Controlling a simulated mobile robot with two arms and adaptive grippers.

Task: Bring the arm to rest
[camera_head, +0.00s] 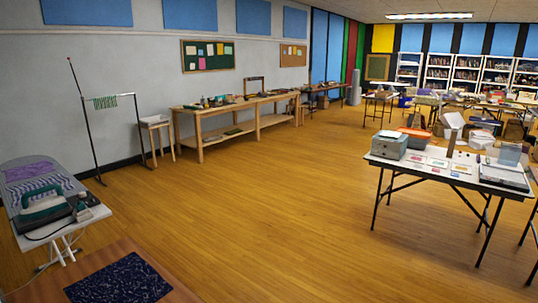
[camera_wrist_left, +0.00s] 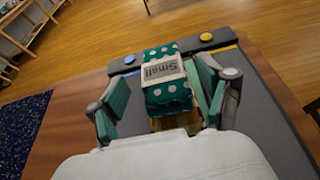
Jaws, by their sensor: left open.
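My left gripper (camera_wrist_left: 160,88) shows in the left wrist view, its two green-padded fingers spread apart. Between the fingers is a teal, white-dotted packet (camera_wrist_left: 164,97) with a pale label reading "Small". I see a gap on the left side; on the right the finger is close to the packet, and I cannot tell whether they touch. The packet is over or on a dark grey flat board (camera_wrist_left: 262,112) with a blue and a yellow round spot at its far edge. Neither gripper shows in the head view.
A brown surface (camera_wrist_left: 75,125) with a dark blue speckled mat (camera_wrist_left: 22,125) surrounds the board. In the head view, an ironing board (camera_head: 35,172) stands left, a wooden bench (camera_head: 232,125) along the wall, a white folding table (camera_head: 425,165) right. The middle floor is clear.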

